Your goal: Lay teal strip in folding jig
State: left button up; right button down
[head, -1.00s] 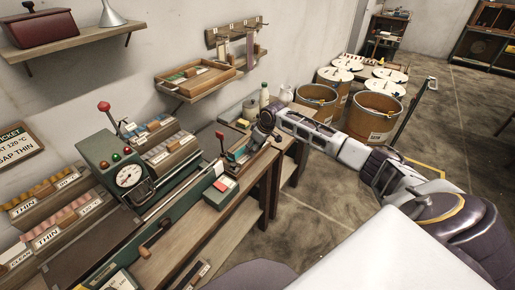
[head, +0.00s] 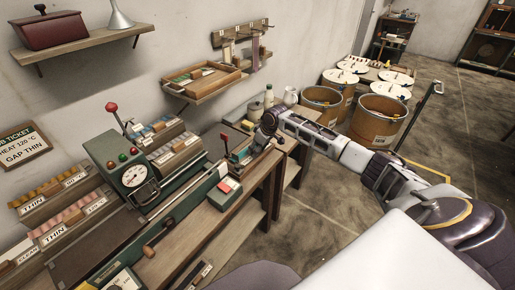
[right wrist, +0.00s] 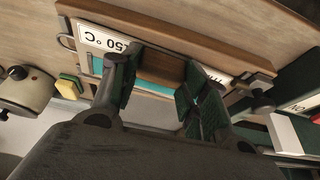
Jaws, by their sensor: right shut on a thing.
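My right gripper (head: 266,130) is low over the far end of the bench. In the right wrist view its two dark green fingers (right wrist: 160,95) stand apart, closed on a brown block (right wrist: 162,68) that fills the gap. A teal strip (right wrist: 152,87) runs along the block's near edge and past the left finger. I cannot tell whether the strip is also gripped. Strip and block lie at a wooden-edged fixture with "150 °C" (right wrist: 103,40) and "THIN" labels. A small green device with a red-knobbed lever (head: 226,148) stands beside my gripper; I cannot tell whether it is the folding jig. My left gripper is out of view.
A green gauge press (head: 133,170) and labelled sample racks (head: 55,190) fill the left bench. Drums (head: 380,120) stand beyond my right arm.

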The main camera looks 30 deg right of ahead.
jog(key=shift+a, duration=0.15)
dwell(0.4)
jog(key=c, duration=0.7)
grip_release()
jog(key=shift+v, duration=6)
